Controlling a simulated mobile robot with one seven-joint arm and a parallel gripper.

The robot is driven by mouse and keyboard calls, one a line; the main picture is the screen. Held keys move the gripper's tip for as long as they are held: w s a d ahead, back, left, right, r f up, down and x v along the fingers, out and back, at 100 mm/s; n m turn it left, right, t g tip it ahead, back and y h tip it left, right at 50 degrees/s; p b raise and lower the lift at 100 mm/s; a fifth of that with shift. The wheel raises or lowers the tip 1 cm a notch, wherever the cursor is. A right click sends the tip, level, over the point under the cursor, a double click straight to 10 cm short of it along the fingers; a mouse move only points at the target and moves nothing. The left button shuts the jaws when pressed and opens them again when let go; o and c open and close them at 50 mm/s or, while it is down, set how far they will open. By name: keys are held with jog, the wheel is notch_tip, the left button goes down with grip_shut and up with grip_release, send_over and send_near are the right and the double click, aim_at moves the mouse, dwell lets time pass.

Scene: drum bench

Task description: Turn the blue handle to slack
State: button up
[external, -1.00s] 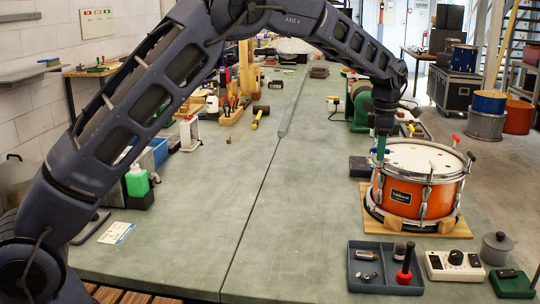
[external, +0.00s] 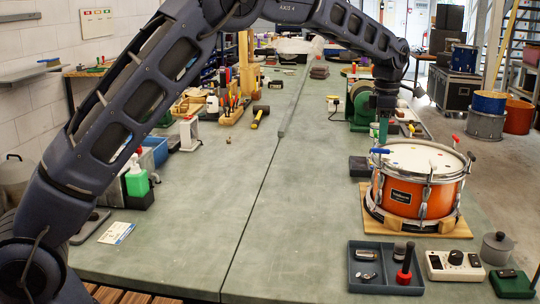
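An orange snare drum (external: 405,197) with a white head lies on its wooden board (external: 452,227) at the right of the bench. A blue handle (external: 380,151) sits at the left rim of the drum, its bar lying roughly sideways in the picture. A red handle (external: 455,138) is at the far rim, and another dark blue one (external: 471,156) is at the right rim. My gripper (external: 382,138) points down just above and behind the blue handle and appears apart from it. The fingers are too small to tell if they are open or shut.
A divided tray (external: 358,289) with small parts and a red-handled tool stands in front of the drum. A white control box (external: 453,267) and a lidded pot (external: 496,249) are beside it. A green machine (external: 362,108) stands behind. The bench middle is clear.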

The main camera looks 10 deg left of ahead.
jog(key=shift+r, duration=2.8)
